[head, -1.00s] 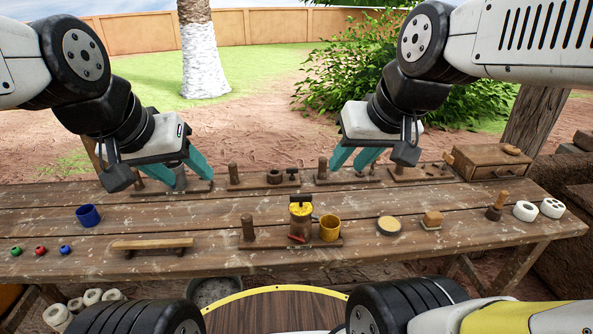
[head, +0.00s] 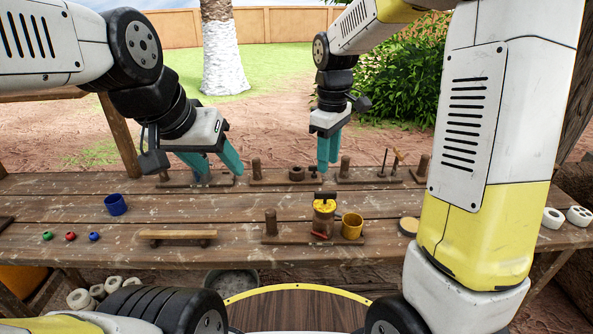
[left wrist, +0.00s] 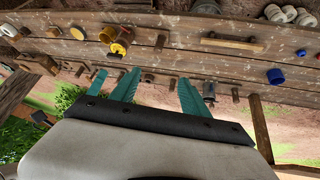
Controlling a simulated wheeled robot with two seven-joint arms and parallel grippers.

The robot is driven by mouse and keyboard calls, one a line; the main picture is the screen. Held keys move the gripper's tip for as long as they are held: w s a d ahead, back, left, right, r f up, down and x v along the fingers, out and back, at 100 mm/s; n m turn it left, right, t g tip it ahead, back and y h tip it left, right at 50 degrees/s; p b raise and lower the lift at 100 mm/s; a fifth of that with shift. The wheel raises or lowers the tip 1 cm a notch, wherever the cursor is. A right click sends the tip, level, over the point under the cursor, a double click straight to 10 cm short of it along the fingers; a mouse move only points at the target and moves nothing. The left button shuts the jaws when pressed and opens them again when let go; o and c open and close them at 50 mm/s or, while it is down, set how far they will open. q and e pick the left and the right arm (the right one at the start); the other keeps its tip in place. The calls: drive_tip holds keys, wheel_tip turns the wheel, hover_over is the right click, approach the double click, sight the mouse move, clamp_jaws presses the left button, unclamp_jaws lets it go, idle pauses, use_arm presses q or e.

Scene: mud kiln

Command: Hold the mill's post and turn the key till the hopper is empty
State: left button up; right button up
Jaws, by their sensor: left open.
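The mill (head: 323,219) stands on a wooden base in the middle of the table, with yellow filling showing at its top. The dark T-shaped key (head: 325,196) stands above it. The mill's wooden post (head: 270,223) rises upright at the left end of the same base. The mill also shows upside down in the left wrist view (left wrist: 118,48). My left gripper (head: 222,173) is open and empty, beyond the post and to its left. My right gripper (head: 328,167) hangs beyond the mill, apart from the key; its fingers overlap in the picture, so their gap is unclear.
A yellow cup (head: 352,227) stands right of the mill. A blue cup (head: 116,204), a small wooden bench (head: 178,236) and coloured beads (head: 70,236) are at left. Several bases with posts (head: 256,170) line the back edge. My right arm covers the table's right part.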

use_arm(q)
drive_tip(key=w+f+m+g, duration=0.1)
drive_tip(key=w+f+m, duration=0.2)
drive_tip(key=w+m, duration=0.25)
drive_tip(key=m+g+y, duration=0.2)
drive_tip(key=m+g, duration=0.3)
drive_tip(key=m, duration=1.6)
hover_over(272, 224)
drive_tip(key=w, duration=0.1)
drive_tip(key=shift+n, duration=0.25)
drive_tip(key=f, duration=2)
drive_tip(key=shift+w+a+f, duration=0.15)
drive_tip(key=shift+a+f, duration=0.05)
drive_tip(key=shift+f, duration=0.2)
drive_tip(key=shift+d+f, duration=0.1)
drive_tip(key=shift+f, duration=0.65)
wheel_tip(272, 224, down, 7)
drive_tip(key=shift+r, duration=0.15)
clamp_jaws()
